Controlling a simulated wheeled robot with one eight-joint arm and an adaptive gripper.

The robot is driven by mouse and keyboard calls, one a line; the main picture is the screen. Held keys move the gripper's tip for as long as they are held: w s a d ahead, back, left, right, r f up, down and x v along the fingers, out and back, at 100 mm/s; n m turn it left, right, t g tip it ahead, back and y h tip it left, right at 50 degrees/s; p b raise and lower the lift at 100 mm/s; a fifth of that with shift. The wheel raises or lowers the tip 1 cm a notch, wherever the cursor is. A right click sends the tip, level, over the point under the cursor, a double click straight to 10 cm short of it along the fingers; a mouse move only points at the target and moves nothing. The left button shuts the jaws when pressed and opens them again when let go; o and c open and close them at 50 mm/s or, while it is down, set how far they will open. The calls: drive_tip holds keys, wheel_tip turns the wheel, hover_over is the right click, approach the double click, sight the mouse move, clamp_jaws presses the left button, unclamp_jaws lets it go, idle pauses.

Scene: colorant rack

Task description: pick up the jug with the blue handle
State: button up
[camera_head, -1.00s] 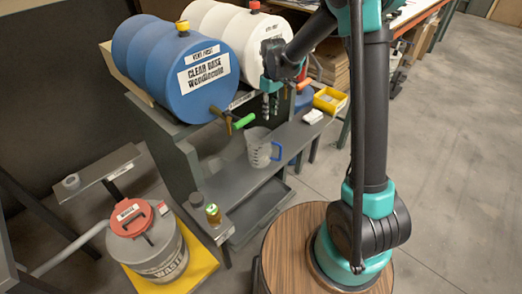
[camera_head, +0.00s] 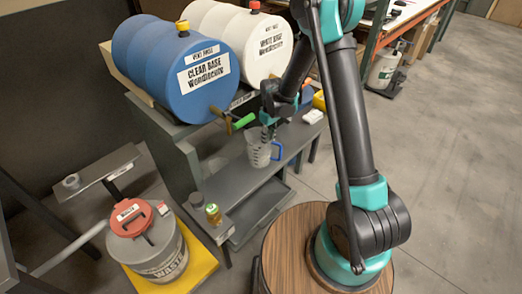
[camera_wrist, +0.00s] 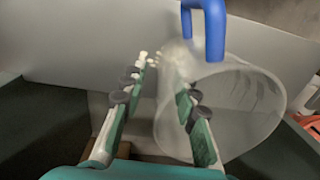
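The jug (camera_head: 259,154) is translucent with a blue handle (camera_head: 277,151). It stands upright on the grey shelf of the rack, handle to the right. My gripper (camera_head: 268,132) is just above the jug's top, pointing down. In the wrist view my gripper (camera_wrist: 160,95) is open. Its left finger is outside the jug's outline. Its right finger overlaps the jug (camera_wrist: 245,105); I cannot tell whether it is inside the mouth or in front of it. The blue handle (camera_wrist: 212,30) is at the top of that view, clear of both fingers.
A blue drum (camera_head: 185,70) and a white drum (camera_head: 255,40) lie above the shelf, with a green tap handle (camera_head: 243,121) close left of my gripper. A small gold-and-green can (camera_head: 213,213) stands at the shelf's front. A waste bin (camera_head: 160,255) stands at lower left.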

drive_tip(key=shift+f, duration=0.6)
drive_tip(key=shift+c, duration=0.5)
clamp_jaws()
drive_tip(key=shift+r, duration=0.15)
